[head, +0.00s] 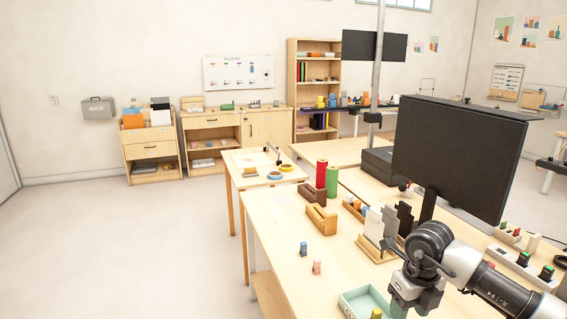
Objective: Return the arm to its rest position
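My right arm (490,285) comes in from the lower right and reaches over the front table. Its wrist joint bends downward, and the dark gripper (412,298) points down beside the pale green tray. The fingertips are small and partly hidden at the lower edge, so I cannot tell whether they are open or shut. A green piece (398,309) shows right below the gripper; I cannot tell if they touch. My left arm and gripper are not in view.
The wooden table (285,230) holds a pale green tray (357,300), a blue figure (303,249), a pink figure (317,267), wooden boxes (321,219), red and green cylinders (332,181) and a big black monitor (460,155) behind my arm. The floor at left is clear.

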